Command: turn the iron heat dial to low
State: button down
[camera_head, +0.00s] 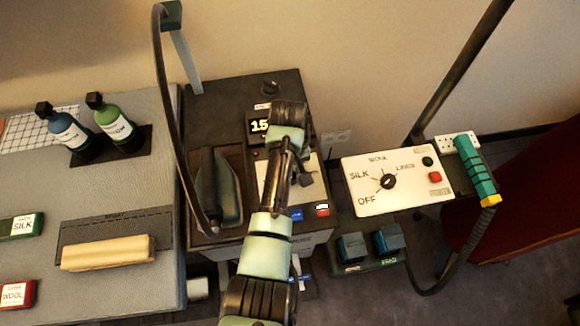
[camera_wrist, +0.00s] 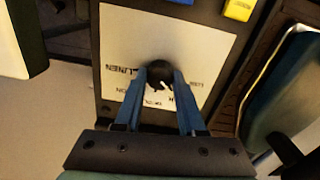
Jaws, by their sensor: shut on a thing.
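The heat dial (camera_wrist: 158,72) is a round black knob with a white pointer mark, on a white plate (camera_wrist: 130,42) with dark lettering. My gripper (camera_wrist: 160,78) has its two blue fingers shut on the knob, one on each side, in the wrist view. The pointer mark slants toward the lower right of that picture. The lettering around the knob is partly covered by the fingers and hard to read. In the head view my arm reaches over the same plate (camera_head: 311,193) and hides most of it. The iron (camera_head: 222,190) stands left of the plate; it also shows at the wrist view's right (camera_wrist: 290,85).
A separate white panel (camera_head: 362,174) with its own black dial, marked SILK, WOOL, LINEN and OFF, stands to the right. A teal handle (camera_head: 475,170) with a hose is beside it. A grey board (camera_head: 110,190) with bottles and a wooden block lies left.

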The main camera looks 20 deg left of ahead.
jog(key=n+p, duration=0.1)
jog(key=n, duration=0.4)
jog(key=shift+r+n+p, duration=0.1)
jog(key=shift+n+p, duration=0.2)
jog(key=shift+p, duration=0.1)
dwell(0.3)
jog(key=c, duration=0.5)
grip_release()
notch_tip(320, 180, up, 13)
jog(key=shift+b, duration=0.35)
